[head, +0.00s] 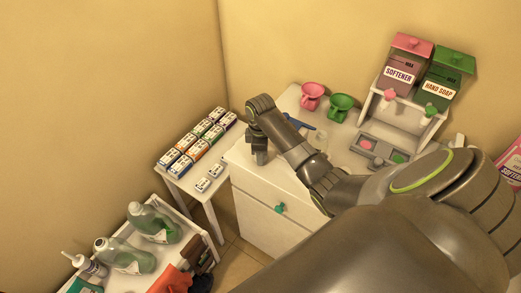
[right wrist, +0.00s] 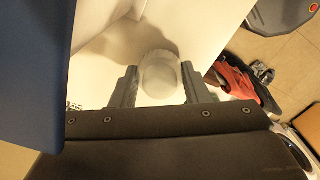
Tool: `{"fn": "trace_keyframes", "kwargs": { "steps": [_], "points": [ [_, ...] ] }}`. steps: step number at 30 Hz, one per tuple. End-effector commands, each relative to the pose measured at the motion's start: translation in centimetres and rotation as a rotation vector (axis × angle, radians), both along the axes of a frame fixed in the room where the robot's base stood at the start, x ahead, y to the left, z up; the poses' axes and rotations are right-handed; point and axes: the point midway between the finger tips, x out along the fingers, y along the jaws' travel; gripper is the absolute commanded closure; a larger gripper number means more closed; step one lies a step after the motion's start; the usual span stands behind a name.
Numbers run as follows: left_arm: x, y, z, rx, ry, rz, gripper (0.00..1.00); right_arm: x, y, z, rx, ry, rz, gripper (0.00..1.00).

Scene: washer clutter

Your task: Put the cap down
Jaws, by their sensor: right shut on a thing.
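The cap (right wrist: 160,76) is a whitish, translucent round cup in the right wrist view. It sits between the two grey fingers of my right gripper (right wrist: 163,90), which is shut on it. In the head view my right gripper (head: 260,157) points down at the left end of the white cabinet top (head: 243,158); the cap is hidden or too small to make out there. The wrist view shows a pale surface with a shadow behind the cap; whether the cap touches it I cannot tell. My left gripper is not in view.
On the cabinet stand a pink scoop (head: 312,95), a green scoop (head: 341,106), a clear cup (head: 318,140) and a grey tray (head: 380,148). Softener (head: 402,72) and hand soap (head: 440,84) dispensers stand on a riser. Small boxes (head: 184,160) fill a side table. Bottles (head: 150,222) stand lower left.

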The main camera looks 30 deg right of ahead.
Motion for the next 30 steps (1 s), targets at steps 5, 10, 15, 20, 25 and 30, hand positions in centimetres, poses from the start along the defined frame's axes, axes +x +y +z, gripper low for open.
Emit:
{"fn": "trace_keyframes", "kwargs": {
  "steps": [5, 10, 15, 20, 25, 30],
  "points": [
    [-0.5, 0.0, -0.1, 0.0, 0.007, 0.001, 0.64, 0.0, 0.0, -0.6, 0.001, 0.001, 0.0, 0.82],
    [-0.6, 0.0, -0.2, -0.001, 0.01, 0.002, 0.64, 0.0, 0.0, -1.1, 0.001, 0.001, 0.0, 0.82],
    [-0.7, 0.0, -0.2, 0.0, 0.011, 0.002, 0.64, 0.0, 0.0, -1.2, 0.0, 0.0, 0.0, 0.54],
    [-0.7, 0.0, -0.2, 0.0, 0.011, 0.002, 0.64, 0.0, 0.0, -1.1, 0.0, 0.0, 0.0, 0.36],
    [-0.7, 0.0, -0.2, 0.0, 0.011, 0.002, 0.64, 0.0, 0.0, -1.1, 0.0, 0.0, 0.0, 0.36],
    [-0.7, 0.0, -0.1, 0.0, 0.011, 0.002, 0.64, 0.0, 0.0, -0.6, -0.001, -0.001, 0.0, 0.36]
  ]
}}
